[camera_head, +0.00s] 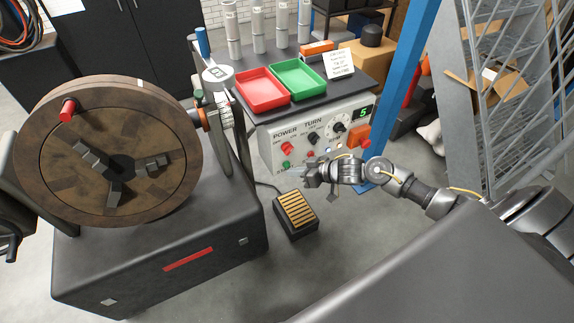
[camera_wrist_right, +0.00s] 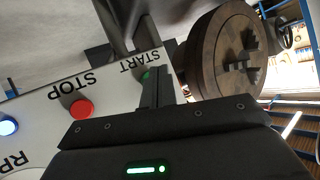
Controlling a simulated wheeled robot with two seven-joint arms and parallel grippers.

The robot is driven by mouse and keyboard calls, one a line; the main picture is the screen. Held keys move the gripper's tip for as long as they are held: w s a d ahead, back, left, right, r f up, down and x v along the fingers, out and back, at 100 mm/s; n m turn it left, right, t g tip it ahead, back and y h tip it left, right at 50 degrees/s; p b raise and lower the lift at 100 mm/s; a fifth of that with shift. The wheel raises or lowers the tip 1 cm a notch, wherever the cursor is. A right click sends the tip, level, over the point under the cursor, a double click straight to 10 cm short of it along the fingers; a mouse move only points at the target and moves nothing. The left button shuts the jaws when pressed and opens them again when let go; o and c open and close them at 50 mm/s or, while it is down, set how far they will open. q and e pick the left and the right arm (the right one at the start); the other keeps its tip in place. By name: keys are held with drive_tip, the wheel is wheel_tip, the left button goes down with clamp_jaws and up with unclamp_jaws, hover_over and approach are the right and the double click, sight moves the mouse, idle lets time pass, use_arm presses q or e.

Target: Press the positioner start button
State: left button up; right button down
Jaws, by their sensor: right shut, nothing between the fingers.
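The control panel (camera_head: 318,133) is a pale box front with POWER and TURN labels, knobs and a display. In the right wrist view the green start button (camera_wrist_right: 146,75) sits by the word START, partly hidden behind my fingers. The red stop button (camera_wrist_right: 82,108) is beside it. My right gripper (camera_head: 297,171) is shut and empty at the panel's lower left. In the wrist view its fingertips (camera_wrist_right: 158,73) overlap the start button's edge; I cannot tell whether they touch it. My left gripper is not in view.
The positioner's round brown table (camera_head: 75,150) stands on a dark base at left. A foot pedal (camera_head: 297,212) lies on the floor below the panel. Red (camera_head: 262,92) and green trays (camera_head: 300,80) sit on top of the cabinet. A blue post (camera_head: 405,75) stands right of it.

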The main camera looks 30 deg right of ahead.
drive_tip(key=s+p, duration=0.3)
drive_tip(key=s, duration=0.2)
idle(0.3)
idle(0.4)
